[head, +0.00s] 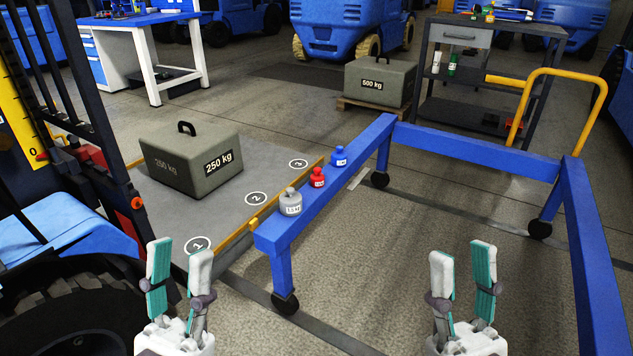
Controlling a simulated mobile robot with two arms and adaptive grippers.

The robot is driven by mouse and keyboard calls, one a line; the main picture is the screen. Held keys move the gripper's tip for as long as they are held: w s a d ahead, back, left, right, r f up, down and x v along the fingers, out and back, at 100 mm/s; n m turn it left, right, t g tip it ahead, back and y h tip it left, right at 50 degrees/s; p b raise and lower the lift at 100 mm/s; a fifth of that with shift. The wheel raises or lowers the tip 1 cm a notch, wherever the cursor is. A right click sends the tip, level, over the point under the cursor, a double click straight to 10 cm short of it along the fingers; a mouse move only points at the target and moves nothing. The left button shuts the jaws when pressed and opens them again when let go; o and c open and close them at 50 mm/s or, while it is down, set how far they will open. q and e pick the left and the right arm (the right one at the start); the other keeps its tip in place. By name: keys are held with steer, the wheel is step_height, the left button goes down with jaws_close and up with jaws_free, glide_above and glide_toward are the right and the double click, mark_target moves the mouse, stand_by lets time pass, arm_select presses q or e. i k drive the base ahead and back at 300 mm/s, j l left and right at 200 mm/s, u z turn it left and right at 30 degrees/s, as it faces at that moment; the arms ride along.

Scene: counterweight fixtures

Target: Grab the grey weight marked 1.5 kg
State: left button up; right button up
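The grey weight (290,203) stands upright at the near end of the blue frame's left beam (310,217). It has a knob on top and a white label that is too small to read surely. A red weight (317,178) and a blue weight (338,156) stand behind it on the same beam. My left gripper (180,268) is open and empty, below and to the left of the grey weight, apart from it. My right gripper (463,272) is open and empty, to the right of the beam over the floor.
A grey 250 kg block (175,160) sits on a low platform (265,165) with numbered circles. A 500 kg block (380,82) is behind. A forklift (50,225) is close on the left.

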mark_target(291, 200)
steer(key=i+l+u, duration=0.1)
steer(key=i, duration=0.4)
steer(key=i+l+u, duration=0.1)
steer(key=i+l, duration=0.25)
steer(key=i, duration=0.15)
steer(key=i+l, duration=0.3)
steer(key=i, duration=0.15)
steer(key=j+u, duration=0.05)
